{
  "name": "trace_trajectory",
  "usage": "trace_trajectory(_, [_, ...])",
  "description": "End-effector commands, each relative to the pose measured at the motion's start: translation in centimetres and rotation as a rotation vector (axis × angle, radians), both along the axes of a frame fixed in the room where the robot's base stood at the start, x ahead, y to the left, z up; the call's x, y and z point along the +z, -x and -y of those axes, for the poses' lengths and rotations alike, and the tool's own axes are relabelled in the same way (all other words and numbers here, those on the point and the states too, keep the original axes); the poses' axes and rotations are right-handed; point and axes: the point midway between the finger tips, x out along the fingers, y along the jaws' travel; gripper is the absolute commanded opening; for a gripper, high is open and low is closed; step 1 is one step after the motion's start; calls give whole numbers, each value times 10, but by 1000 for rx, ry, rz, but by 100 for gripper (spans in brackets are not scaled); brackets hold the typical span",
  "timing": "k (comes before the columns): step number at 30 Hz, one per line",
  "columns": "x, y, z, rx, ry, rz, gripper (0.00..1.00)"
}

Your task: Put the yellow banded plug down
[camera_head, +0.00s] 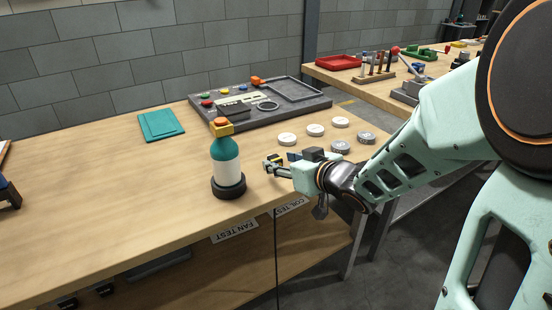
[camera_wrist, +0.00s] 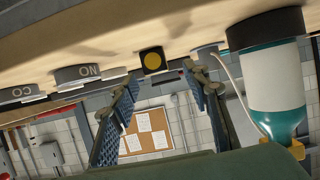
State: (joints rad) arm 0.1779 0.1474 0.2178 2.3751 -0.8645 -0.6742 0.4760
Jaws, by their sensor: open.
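My gripper (camera_head: 275,166) is low over the wooden bench, just right of the teal bottle. In the wrist view, which is upside down, its two fingers (camera_wrist: 160,82) stand apart with a clear gap between them. A small dark block with a round yellow face (camera_wrist: 153,60), likely the yellow banded plug, stands on the bench in line with that gap. It appears beyond the fingertips, and nothing shows clamped between them. In the head view I cannot pick the plug out clearly from the fingertips.
The teal bottle (camera_head: 228,165) with a white label, dark base and orange top stands close beside my gripper. Several round discs (camera_head: 315,130) lie behind it. A grey control panel (camera_head: 220,102) and teal pads (camera_head: 160,124) lie further back. The bench's left front (camera_head: 120,220) is clear.

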Motion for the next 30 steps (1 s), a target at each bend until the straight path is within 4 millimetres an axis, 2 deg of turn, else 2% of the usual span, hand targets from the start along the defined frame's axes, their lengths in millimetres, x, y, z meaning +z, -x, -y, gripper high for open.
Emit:
trace_trajectory(9, [-19,-36,-19,2,0,1,44])
trace_trajectory(19, [-18,-41,-23,0,0,1,44])
trace_trajectory(30, [-19,-41,-22,0,0,1,3])
